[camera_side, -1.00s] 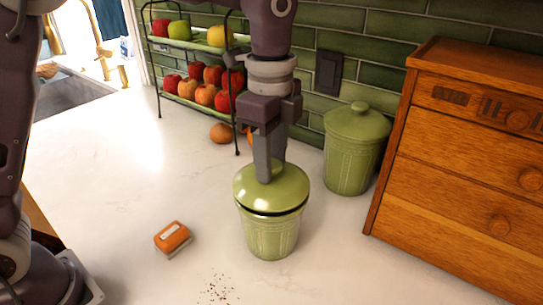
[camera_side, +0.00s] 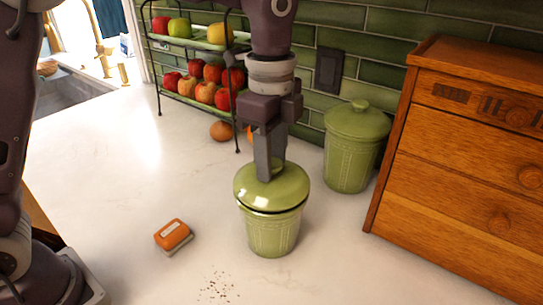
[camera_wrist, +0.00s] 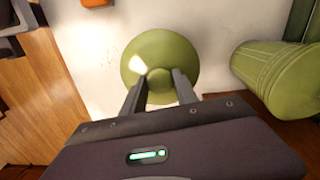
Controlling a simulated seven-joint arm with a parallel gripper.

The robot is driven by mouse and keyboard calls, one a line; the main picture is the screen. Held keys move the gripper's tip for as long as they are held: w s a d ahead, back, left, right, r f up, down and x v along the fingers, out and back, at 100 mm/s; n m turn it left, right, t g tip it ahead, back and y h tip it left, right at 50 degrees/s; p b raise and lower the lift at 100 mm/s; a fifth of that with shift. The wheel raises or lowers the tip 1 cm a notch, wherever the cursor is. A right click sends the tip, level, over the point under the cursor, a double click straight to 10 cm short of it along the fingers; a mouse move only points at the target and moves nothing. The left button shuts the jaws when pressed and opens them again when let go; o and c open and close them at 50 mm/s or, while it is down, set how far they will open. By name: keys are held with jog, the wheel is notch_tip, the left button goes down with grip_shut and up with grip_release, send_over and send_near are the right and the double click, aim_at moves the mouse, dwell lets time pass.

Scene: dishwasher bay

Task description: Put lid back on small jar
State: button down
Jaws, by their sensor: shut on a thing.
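The small green jar (camera_side: 272,232) stands upright on the counter in the side view. Its round green lid (camera_side: 255,190) is on top of the jar's mouth, with a thin dark line showing between lid and rim at the front. My gripper (camera_side: 269,172) points straight down and is shut on the lid's knob. In the wrist view the lid (camera_wrist: 150,50) fills the space past the fingers, and the knob (camera_wrist: 159,80) sits between the fingertips of my gripper (camera_wrist: 160,77). The lid hides the jar in the wrist view.
A larger lidded green jar (camera_side: 352,155) stands behind right, beside a wooden drawer cabinet (camera_side: 470,160). An orange sponge (camera_side: 172,235) and dark crumbs (camera_side: 220,288) lie at front left. A fruit rack (camera_side: 157,75) stands at back left. The left counter (camera_side: 110,160) is clear.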

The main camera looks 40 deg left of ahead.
jog(key=shift+f, duration=0.15)
dwell(0.4)
jog(key=shift+c, duration=2)
grip_release()
jog(key=shift+r, duration=2.3)
jog(key=shift+c, duration=0.3)
